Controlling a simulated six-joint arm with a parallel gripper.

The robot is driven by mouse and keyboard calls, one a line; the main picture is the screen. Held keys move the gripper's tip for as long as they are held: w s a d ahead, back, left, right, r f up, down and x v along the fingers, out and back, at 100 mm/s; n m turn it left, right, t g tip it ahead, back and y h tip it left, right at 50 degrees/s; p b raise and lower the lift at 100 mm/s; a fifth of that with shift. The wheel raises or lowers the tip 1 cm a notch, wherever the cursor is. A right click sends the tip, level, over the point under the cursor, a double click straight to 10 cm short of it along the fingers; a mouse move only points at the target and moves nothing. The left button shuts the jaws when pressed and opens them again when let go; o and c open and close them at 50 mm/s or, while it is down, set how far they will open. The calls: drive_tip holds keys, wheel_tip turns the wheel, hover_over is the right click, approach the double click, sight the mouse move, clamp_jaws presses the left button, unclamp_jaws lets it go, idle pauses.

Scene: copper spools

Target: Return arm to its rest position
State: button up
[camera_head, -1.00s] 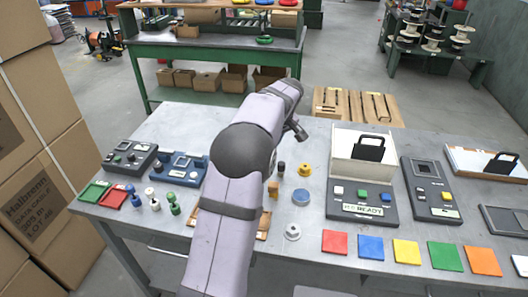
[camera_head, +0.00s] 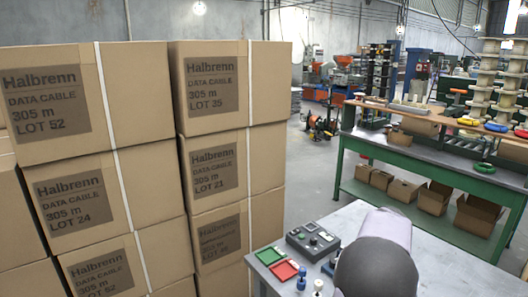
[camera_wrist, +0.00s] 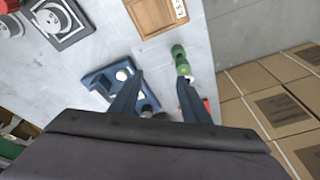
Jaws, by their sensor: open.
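My gripper (camera_wrist: 159,80) shows in the wrist view. Its two dark fingers are apart with no object held between the tips. It is above the grey workbench top (camera_wrist: 225,40). In the head view only my arm's rounded link shows at the bottom right, over the workbench (camera_head: 345,220). The gripper is out of that picture.
Stacked cardboard boxes (camera_head: 225,170) fill the left of the head view beside the bench, and boxes (camera_wrist: 285,110) show at the wrist view's right. A green table (camera_head: 440,160) stands behind.

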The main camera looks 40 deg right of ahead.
drive_tip(key=w+a+n, duration=0.1)
drive_tip(key=w+a, duration=0.2)
drive_tip(key=a, duration=0.4)
drive_tip(key=w+a+n, duration=0.1)
drive_tip(key=w+a, duration=0.3)
drive_tip(key=a, duration=0.4)
drive_tip(key=s+a+f+n+g+p, duration=0.1)
drive_tip(key=s+a, duration=0.3)
drive_tip(key=a, duration=0.9)
drive_tip(key=s+a+f+n+g+p, duration=0.1)
drive_tip(key=s+a+f+n, duration=0.2)
drive_tip(key=a, duration=1)
drive_tip(key=shift+s+a+f+g+y, duration=0.15)
drive_tip(key=shift+s+f+g+y, duration=0.25)
drive_tip(key=shift+s, duration=0.75)
drive_tip(key=shift+f, duration=0.1)
